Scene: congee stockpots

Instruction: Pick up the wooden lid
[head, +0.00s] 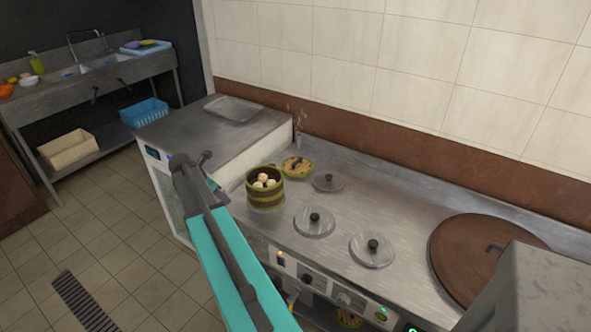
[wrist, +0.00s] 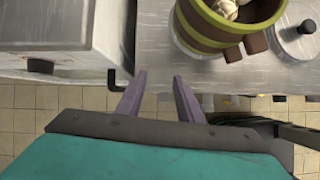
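A large round brown lid (head: 462,250), which looks wooden, lies flat at the right of the steel counter in the head view. It has a small dark handle; a grey block in front hides its lower right part. It does not show in the wrist view. My gripper (wrist: 160,82) is open and empty in the wrist view, its two purple fingers apart. In the head view my gripper (head: 190,160) is at the left, in front of the steel cabinet and far from the brown lid.
A green-and-brown steamer (head: 265,190) with white buns stands on the counter (head: 335,275), also in the wrist view (wrist: 205,35). Behind it lies a small round steamer lid (head: 297,167). Three knobbed metal lids (head: 314,222) lie between the steamer and the brown lid. A tiled wall closes the back.

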